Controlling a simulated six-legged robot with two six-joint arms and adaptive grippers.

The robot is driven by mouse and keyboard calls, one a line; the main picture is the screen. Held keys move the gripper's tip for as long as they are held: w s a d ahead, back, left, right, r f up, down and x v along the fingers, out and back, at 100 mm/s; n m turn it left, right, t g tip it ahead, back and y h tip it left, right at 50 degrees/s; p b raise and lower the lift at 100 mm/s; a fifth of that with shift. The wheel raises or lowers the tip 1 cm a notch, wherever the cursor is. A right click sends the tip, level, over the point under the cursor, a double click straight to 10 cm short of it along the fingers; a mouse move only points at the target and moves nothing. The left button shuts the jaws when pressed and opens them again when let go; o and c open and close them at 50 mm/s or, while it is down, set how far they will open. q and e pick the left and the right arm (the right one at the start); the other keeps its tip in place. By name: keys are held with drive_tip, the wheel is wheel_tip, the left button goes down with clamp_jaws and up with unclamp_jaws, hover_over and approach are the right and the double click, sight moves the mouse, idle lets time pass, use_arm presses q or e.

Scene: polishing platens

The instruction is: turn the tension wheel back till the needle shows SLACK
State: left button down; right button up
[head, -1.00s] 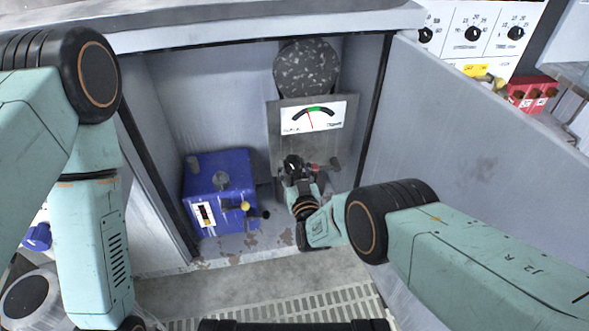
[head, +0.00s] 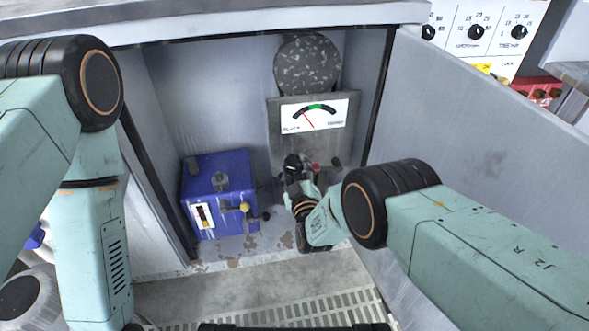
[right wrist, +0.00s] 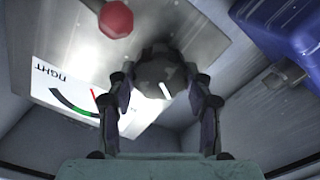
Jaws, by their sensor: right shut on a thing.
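The tension gauge (head: 314,117) is a white dial with a green arc on a grey metal plate inside an open cabinet. Its red needle leans left of the green part, towards the left-end label, which is too small to read surely. In the right wrist view the dial (right wrist: 60,88) appears upside down. My right gripper (right wrist: 165,88) is shut on the dark round tension wheel (right wrist: 164,72), one finger on each side; a white mark shows on the wheel. In the head view my right gripper (head: 295,168) is below the dial and mostly hides the wheel. My left gripper is out of view.
A red knob (right wrist: 116,18) is close beside the wheel. A blue box (head: 220,190) with a yellow knob stands left in the cabinet. A dark speckled disc (head: 307,62) is above the plate. The open door (head: 480,130) is on the right; a grating lies in front.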

idle(0.4)
drive_tip(key=o, duration=0.9)
drive_tip(key=s+d, duration=0.1)
drive_tip(key=s, duration=0.6)
drive_tip(key=shift+s+d, duration=0.15)
drive_tip(key=shift+d, duration=0.1)
